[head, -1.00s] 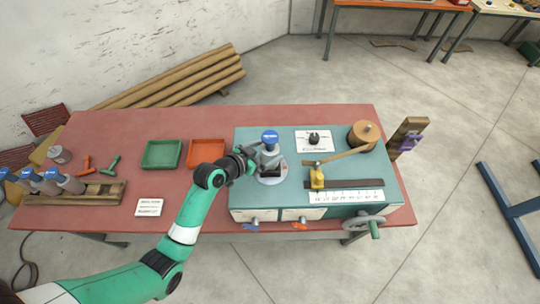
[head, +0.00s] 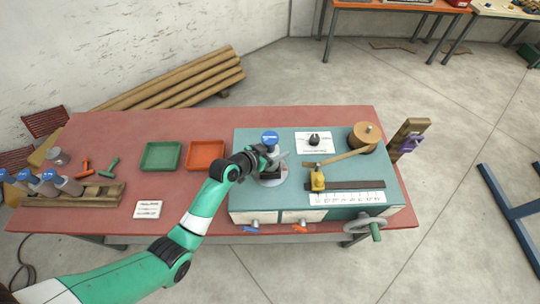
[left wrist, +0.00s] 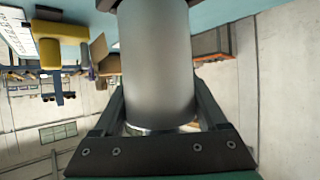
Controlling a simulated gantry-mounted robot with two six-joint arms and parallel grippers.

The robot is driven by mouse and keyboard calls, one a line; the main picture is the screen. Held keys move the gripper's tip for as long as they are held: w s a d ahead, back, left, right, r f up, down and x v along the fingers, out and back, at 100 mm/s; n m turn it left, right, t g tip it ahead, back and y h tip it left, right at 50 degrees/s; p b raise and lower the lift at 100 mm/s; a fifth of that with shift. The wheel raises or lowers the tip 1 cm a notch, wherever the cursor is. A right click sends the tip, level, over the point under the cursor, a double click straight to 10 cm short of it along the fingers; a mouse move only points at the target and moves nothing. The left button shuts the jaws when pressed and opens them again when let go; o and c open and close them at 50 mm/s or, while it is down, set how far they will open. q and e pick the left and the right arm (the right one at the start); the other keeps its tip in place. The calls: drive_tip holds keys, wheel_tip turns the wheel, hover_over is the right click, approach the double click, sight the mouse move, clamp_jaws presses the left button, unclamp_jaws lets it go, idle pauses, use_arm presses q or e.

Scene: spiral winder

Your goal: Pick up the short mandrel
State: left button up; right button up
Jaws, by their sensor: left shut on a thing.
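A grey cylindrical mandrel with a blue cap (head: 270,137) stands upright over the round plate (head: 273,181) on the teal winder. I cannot tell whether it is the short one. My left gripper (head: 270,160) is shut on it from the left side, and its fingers cover part of the body. In the left wrist view the smooth grey mandrel body (left wrist: 158,65) fills the space between the fingers. Several more blue-capped mandrels (head: 48,176) sit in the wooden rack (head: 100,194) at the far left. My right gripper is not in view.
A yellow guide (head: 318,181), a dark rail (head: 350,185) and a wooden spool (head: 364,134) stand right of the mandrel on the winder (head: 245,200). A green tray (head: 161,156) and an orange tray (head: 206,154) lie left of it. The red tabletop's front left is mostly clear.

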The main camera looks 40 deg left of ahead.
sight(274, 142)
use_arm(q)
clamp_jaws()
drive_tip(key=shift+r, duration=0.15)
drive_tip(key=shift+r, duration=0.25)
drive_tip(key=r, duration=0.2)
drive_tip(key=r+p, duration=0.1)
drive_tip(key=shift+s+d+r, duration=0.2)
drive_tip(key=shift+s+r, duration=0.1)
drive_tip(key=shift+r, duration=0.05)
drive_tip(key=s+r+p, duration=0.1)
drive_tip(key=s+d+r+p, duration=0.1)
drive_tip(key=r+p, duration=0.1)
drive_tip(key=s+r+p, duration=0.1)
drive_tip(key=r+p, duration=0.1)
drive_tip(key=shift+s+d, duration=0.1)
drive_tip(key=shift+d, duration=0.25)
drive_tip(key=s+d+r+p, duration=0.4)
drive_tip(key=s+r+p, duration=0.4)
drive_tip(key=p, duration=0.1)
drive_tip(key=shift+s+d+r+p, duration=0.2)
drive_tip(key=shift+d+r+p, duration=0.05)
drive_tip(key=shift+d+p, duration=0.15)
